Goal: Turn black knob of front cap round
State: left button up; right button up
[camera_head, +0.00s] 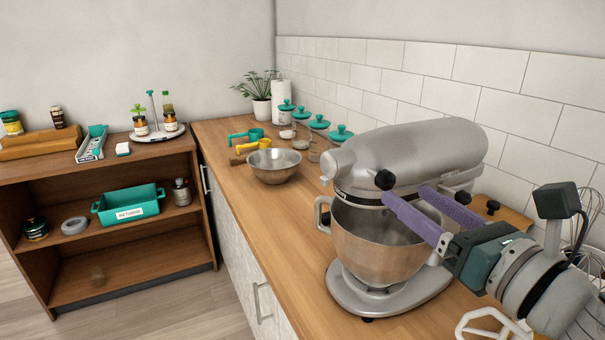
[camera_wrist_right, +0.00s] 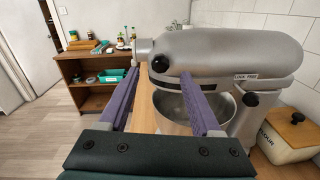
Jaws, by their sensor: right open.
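The silver stand mixer (camera_head: 415,150) stands on the wooden counter, and it fills the middle of the wrist view (camera_wrist_right: 225,55). A round black knob (camera_head: 385,180) sits on the side of its head near the front end; it also shows in the right wrist view (camera_wrist_right: 160,64). The silver front cap (camera_head: 329,171) is at the head's left end. My right gripper (camera_head: 408,194) is open, its purple fingers pointing at the mixer head. In the wrist view the knob appears between the fingertips; I see no contact. My left gripper is not in view.
A steel bowl (camera_head: 372,246) sits under the mixer head. A second black knob (camera_wrist_right: 222,100) is lower on the mixer. A loose metal bowl (camera_head: 274,166) and teal-lidded jars (camera_head: 319,122) stand farther back. A white beater-like tool (camera_head: 490,323) lies at the front.

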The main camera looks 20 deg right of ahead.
aim_at(391, 184)
jog(key=shift+w, duration=2.2)
jog(key=shift+c, duration=0.2)
grip_shut()
